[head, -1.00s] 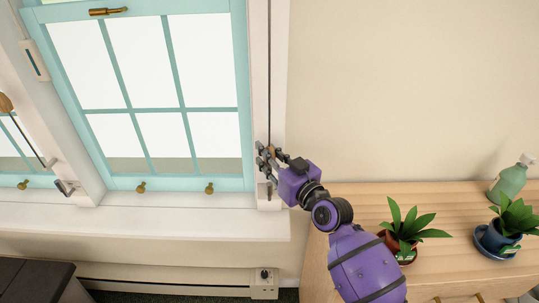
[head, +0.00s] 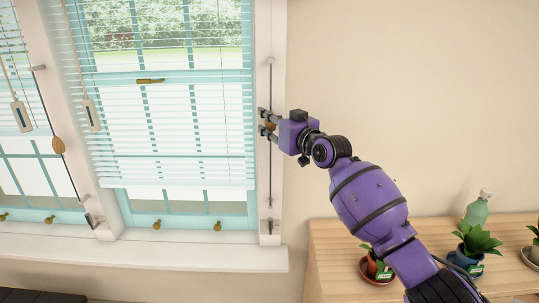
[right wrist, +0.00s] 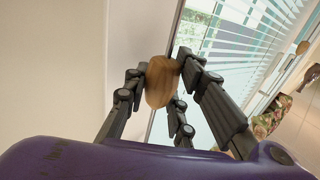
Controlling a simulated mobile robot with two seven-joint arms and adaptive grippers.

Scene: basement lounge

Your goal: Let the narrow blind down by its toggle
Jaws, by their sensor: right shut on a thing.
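The blind (head: 165,135) with pale slats hangs over the right window in the head view. Its bottom rail lies low on the window, above a strip of uncovered pane. A cord (head: 270,185) runs vertically along the frame right of this window. My right gripper (head: 264,122) is beside the frame at about mid-blind height, at the cord. In the right wrist view, its fingers (right wrist: 155,90) are shut on the wooden toggle (right wrist: 160,84), an oval bead. The gripper mostly hides the toggle in the head view. My left gripper is not in view.
Another wooden toggle (head: 58,146) hangs on a cord by the left window. Tags (head: 91,115) hang in front of the windows. A wooden cabinet (head: 325,240) with potted plants (head: 476,241) and a green bottle (head: 479,207) stands below my right arm. The wall above is clear.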

